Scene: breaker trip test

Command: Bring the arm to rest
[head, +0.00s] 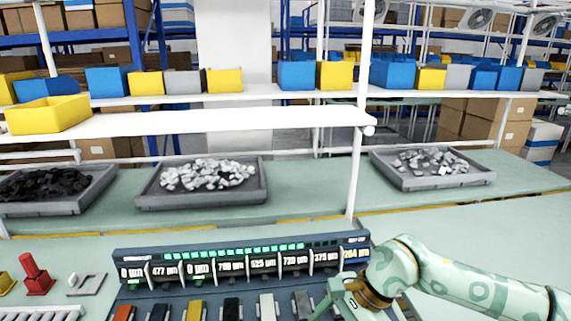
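My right arm comes in from the right edge, pale green with darker ring patterns. Its gripper (338,300) points down at the right end of the breaker test panel (240,250), in front of the rightmost readouts. The fingertips are small and partly cut off by the lower edge, so I cannot tell whether they are open, shut or touching the panel. The panel is dark, with a row of green lights and several numeric readouts. Below them stand several breakers, including an orange one (123,313) and a yellow one (194,311). My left gripper is not in view.
Grey trays of black pieces (45,186), white pieces (208,175) and grey pieces (430,162) stand behind the panel. A red-handled part (35,275) is at the lower left. A white upright post (360,150) rises behind the panel. The green bench at right is mostly clear.

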